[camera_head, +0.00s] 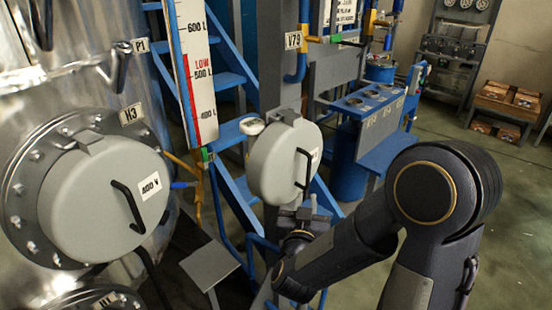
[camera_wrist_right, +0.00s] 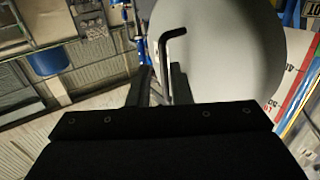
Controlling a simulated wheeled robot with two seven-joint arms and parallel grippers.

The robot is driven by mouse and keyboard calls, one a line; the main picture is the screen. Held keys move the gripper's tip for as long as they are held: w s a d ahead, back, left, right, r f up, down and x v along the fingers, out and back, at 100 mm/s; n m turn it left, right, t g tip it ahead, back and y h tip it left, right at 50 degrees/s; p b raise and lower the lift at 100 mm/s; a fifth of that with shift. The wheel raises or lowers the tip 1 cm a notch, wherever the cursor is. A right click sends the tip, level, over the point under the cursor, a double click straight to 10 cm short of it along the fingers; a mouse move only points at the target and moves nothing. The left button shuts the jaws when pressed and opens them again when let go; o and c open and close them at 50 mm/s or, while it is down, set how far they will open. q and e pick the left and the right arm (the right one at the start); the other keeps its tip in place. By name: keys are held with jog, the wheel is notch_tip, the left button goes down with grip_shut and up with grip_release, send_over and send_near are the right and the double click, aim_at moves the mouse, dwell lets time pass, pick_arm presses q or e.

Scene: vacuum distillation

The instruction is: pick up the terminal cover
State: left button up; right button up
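The terminal cover, a round grey lid (camera_head: 277,160) with a black bar handle (camera_head: 302,168) and a small white label, stands upright by the grey post in the head view. It also fills the upper middle of the right wrist view (camera_wrist_right: 235,60). My right gripper (camera_head: 304,213) is just below the handle in the head view. In the right wrist view its two fingers (camera_wrist_right: 162,85) stand apart, with the lower part of the handle (camera_wrist_right: 166,60) between them and a gap at the left finger. Whether a finger touches the handle is unclear. My left gripper is not in view.
A similar grey lid (camera_head: 100,195) marked 400 V sits on the steel tank's flange at left. A level gauge board (camera_head: 195,80) and blue stairs (camera_head: 235,80) are behind. A blue bench (camera_head: 372,100) stands behind my right arm. The floor at right is open.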

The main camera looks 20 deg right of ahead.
aim_at(308, 184)
jog(key=p+x, duration=0.1)
jog(key=x, duration=0.6)
jog(key=shift+w+r, duration=0.15)
jog(key=shift+w, duration=0.25)
grip_shut()
